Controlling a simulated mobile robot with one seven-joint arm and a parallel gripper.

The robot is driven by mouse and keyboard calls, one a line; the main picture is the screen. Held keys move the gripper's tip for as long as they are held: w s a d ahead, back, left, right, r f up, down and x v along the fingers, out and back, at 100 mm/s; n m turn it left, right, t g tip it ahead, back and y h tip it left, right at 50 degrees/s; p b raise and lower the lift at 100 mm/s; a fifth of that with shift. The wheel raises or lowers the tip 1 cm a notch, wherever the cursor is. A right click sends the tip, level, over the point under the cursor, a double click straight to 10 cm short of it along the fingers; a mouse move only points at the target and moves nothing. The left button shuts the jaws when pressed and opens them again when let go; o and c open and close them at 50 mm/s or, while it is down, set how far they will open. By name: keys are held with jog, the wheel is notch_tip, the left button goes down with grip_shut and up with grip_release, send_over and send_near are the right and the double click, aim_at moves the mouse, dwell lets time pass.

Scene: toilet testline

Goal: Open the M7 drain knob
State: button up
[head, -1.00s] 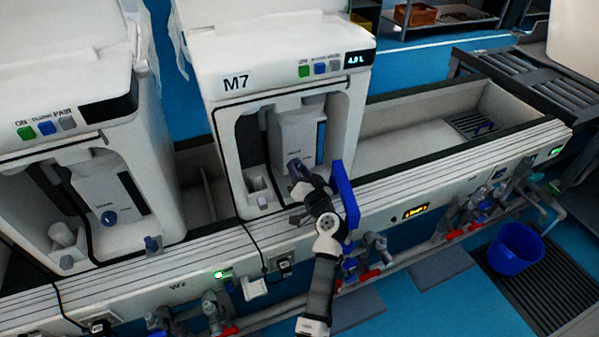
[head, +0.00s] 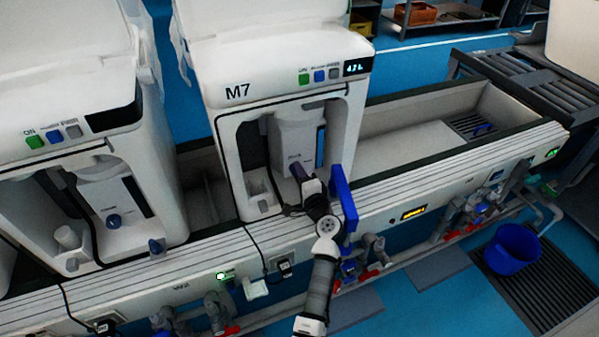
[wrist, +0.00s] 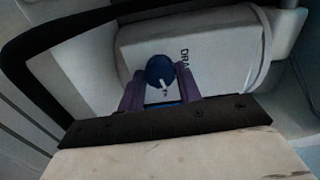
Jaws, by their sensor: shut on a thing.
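The M7 unit (head: 290,85) stands in the middle of the head view, with a pale tank (head: 298,132) inside its open front bay. My gripper (head: 297,170) reaches into the bay at the lower front of the tank. In the wrist view, the dark blue round drain knob (wrist: 160,70) with a white pointer mark sits on the white tank face beside the partly visible lettering "DRA". My gripper's two purple fingers (wrist: 160,92) are shut on the knob, one on each side. In the head view the knob is hidden by my gripper.
A blue panel (head: 343,198) stands close to the right of my arm. The bay walls surround my gripper. A neighbouring unit (head: 75,150) with its own blue knob is at the left. Pipes and red valves (head: 370,274) run below the bench. A blue bucket (head: 514,249) is at right.

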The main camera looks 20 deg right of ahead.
jog(key=shift+m+p, duration=0.45)
jog(key=shift+m, duration=0.65)
jog(key=o, duration=1)
jog(key=s+b, duration=0.1)
jog(key=s, duration=0.6)
jog(key=shift+s+d, duration=0.15)
jog(key=shift+s, duration=0.15)
